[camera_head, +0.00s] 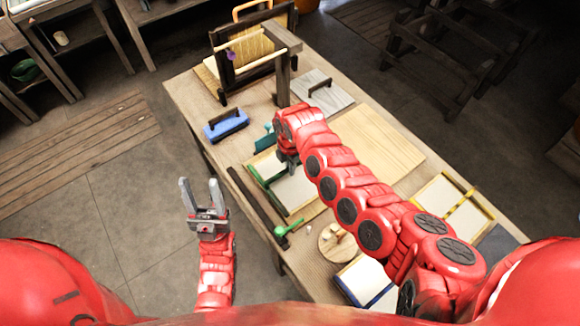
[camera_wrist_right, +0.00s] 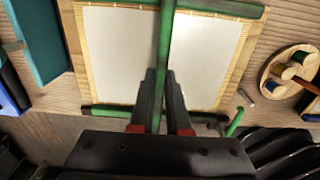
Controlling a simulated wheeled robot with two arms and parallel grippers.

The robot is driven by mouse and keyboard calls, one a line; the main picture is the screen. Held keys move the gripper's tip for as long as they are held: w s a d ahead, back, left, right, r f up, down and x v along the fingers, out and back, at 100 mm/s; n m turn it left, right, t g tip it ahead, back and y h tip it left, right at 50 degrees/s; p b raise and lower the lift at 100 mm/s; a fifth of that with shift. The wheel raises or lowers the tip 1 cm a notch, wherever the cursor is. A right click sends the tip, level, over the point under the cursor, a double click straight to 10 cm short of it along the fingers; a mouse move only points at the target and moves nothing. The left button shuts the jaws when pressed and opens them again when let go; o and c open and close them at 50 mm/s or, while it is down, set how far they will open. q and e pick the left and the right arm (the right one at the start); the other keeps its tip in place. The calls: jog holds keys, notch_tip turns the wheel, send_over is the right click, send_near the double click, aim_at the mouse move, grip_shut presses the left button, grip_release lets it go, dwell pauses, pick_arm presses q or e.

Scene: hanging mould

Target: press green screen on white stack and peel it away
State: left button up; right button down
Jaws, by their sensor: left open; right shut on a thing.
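The green screen (camera_head: 270,197) is a frame with green bars that lies over the white stack (camera_head: 297,190) on the bench. In the right wrist view, a green bar (camera_wrist_right: 166,35) of the screen runs down the middle, with more green bars at the top and bottom. The white stack (camera_wrist_right: 118,60) shows on both sides of it, inside a pale wooden border. My right gripper (camera_head: 287,165) is shut on the middle bar; it also shows in the right wrist view (camera_wrist_right: 160,88). Any gap between screen and stack cannot be told. My left gripper (camera_head: 201,188) is open and empty, off the bench's left side.
A green-handled tool (camera_head: 283,231) and a round wooden board (camera_head: 337,243) lie near the screen. A blue block (camera_head: 226,124) with a handle is further back. A wooden rack (camera_head: 250,55) stands at the far end. A bare wooden board (camera_head: 378,140) lies right of my right arm.

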jog(key=shift+s+f, duration=0.1)
jog(key=shift+s, duration=0.1)
jog(key=shift+w+r+p, duration=0.15)
jog(key=shift+r+p, duration=0.3)
jog(key=shift+p, duration=0.15)
jog(key=shift+r+p, duration=0.75)
jog(key=shift+r, duration=0.1)
notch_tip(320, 180, up, 5)
jog(key=p, duration=0.5)
jog(key=shift+r, duration=0.1)
jog(key=shift+w+d+r, duration=0.1)
jog(key=shift+r, duration=0.75)
